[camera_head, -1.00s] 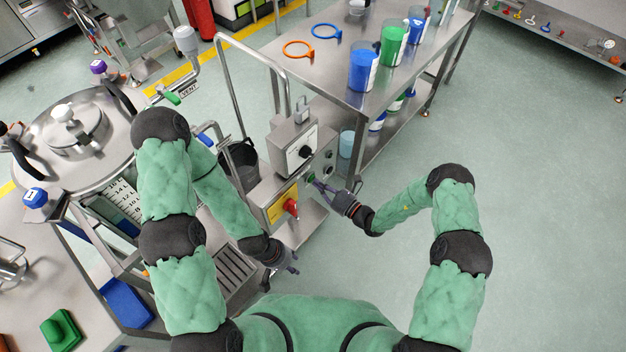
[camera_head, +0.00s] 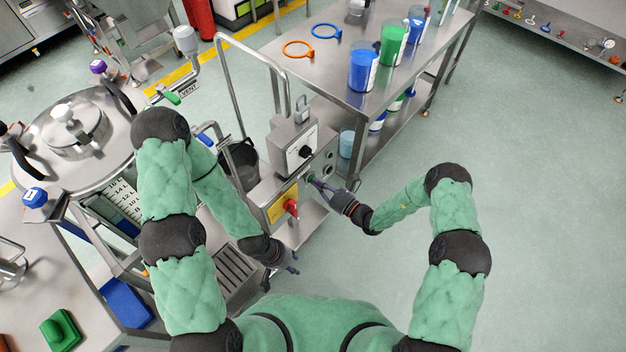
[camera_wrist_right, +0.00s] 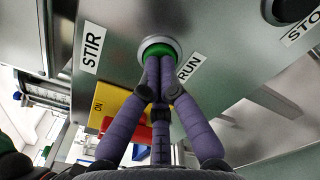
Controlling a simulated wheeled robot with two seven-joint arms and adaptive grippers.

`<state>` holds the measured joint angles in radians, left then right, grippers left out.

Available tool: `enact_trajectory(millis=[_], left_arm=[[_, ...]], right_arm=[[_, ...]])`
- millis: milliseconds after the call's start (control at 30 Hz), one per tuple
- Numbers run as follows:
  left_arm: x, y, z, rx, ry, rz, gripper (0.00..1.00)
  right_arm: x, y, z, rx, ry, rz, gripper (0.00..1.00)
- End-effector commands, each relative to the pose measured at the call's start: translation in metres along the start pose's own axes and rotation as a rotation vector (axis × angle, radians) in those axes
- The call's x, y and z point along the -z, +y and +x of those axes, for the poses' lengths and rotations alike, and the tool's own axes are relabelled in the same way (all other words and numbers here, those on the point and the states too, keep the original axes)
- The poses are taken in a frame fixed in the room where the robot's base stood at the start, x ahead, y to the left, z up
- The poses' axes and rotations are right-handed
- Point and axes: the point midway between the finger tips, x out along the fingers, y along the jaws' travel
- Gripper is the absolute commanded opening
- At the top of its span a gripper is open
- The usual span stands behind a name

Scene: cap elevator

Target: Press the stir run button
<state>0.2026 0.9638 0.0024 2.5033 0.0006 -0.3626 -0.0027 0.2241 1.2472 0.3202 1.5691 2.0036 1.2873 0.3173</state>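The green stir run button (camera_wrist_right: 156,48) sits in a metal ring on the steel panel, between the STIR label (camera_wrist_right: 92,47) and the RUN label (camera_wrist_right: 189,68) in the right wrist view. My right gripper (camera_wrist_right: 160,66) is shut and empty, with its purple fingertips together at the button. The tips cover the lower part of the button and appear to touch it. How far the button is pushed in cannot be told. In the head view my right gripper (camera_head: 318,186) reaches the control box from the right. My left gripper (camera_head: 291,265) hangs low, apart from the box; its fingers are too small to judge.
A red switch on a yellow plate (camera_head: 278,210) sits left of the button. The STOP label (camera_wrist_right: 302,28) and a dark round control (camera_wrist_right: 290,8) are at the upper right in the wrist view. A steel table (camera_head: 335,62) with beakers stands behind. Floor at right is clear.

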Motion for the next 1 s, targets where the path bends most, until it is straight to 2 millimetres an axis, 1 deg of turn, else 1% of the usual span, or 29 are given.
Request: enact_trajectory(millis=[400,567,667,1000], left_arm=[[0.0,0.0,0.001,0.0,0.0,0.0,0.4],[0.0,0.0,0.001,0.0,0.0,0.0,0.4],[0.0,0.0,0.0,0.0,0.0,0.0,0.4],[0.0,0.002,-0.005,0.0,0.0,0.0,0.4]], right_arm=[[0.0,0.0,0.006,-0.001,0.0,-0.001,0.0],[0.0,0.0,0.005,0.0,0.0,0.0,0.0],[0.0,0.0,0.001,0.001,0.0,0.0,0.0],[-0.001,0.0,-0.019,0.002,-0.001,0.0,0.0]])
